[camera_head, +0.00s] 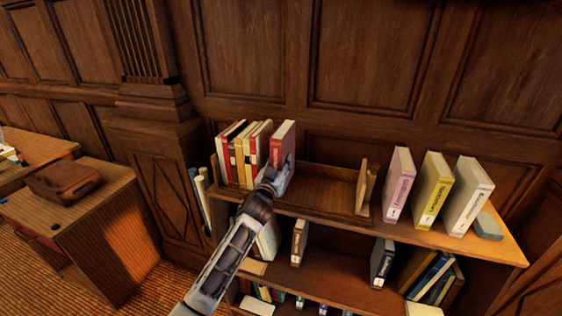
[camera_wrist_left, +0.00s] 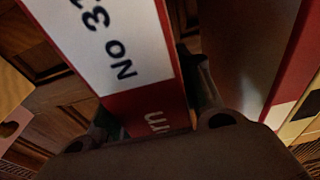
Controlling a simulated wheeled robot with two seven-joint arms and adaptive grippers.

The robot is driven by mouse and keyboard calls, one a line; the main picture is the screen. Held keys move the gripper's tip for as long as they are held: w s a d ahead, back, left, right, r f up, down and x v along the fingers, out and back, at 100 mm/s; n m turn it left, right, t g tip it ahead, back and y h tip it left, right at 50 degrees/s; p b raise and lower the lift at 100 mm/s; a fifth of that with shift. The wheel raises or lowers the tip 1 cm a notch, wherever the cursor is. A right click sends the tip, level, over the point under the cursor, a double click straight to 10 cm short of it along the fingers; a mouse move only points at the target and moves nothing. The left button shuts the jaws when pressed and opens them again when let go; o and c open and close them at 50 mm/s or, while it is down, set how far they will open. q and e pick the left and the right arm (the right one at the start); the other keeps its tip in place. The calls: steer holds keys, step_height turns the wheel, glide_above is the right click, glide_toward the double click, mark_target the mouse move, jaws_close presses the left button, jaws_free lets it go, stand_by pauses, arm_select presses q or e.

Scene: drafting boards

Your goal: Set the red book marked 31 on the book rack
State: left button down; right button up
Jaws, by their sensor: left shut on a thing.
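The red book marked 31 (camera_head: 284,139) stands upright at the right of a row of books on the wooden book rack (camera_head: 325,187). Its white label with "NO 31" fills the upper left of the left wrist view (camera_wrist_left: 112,45). My left gripper (camera_head: 274,178) is shut on its lower part. I cannot tell whether its bottom touches the rack floor. A small gap separates it from the row. My right gripper is not in view.
Several red, cream and yellow books (camera_head: 244,152) fill the rack's left end. The rack is empty from the held book to its right end board (camera_head: 364,188). Purple (camera_head: 398,184), yellow (camera_head: 433,190) and pale (camera_head: 467,196) books stand farther right.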

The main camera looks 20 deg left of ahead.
arm_select(q)
steer(key=shift+r, duration=0.1)
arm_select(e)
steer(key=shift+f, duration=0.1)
arm_select(q)
steer(key=c, duration=1)
jaws_free()
steer(key=shift+s, duration=0.1)
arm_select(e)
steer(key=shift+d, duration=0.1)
arm_select(q)
steer(key=shift+o, duration=0.2)
steer(key=s+f+b, duration=0.1)
steer(key=s, duration=1)
steer(key=shift+s+a+f, duration=0.2)
steer(key=shift+s+f, duration=0.15)
steer(key=shift+s, duration=0.05)
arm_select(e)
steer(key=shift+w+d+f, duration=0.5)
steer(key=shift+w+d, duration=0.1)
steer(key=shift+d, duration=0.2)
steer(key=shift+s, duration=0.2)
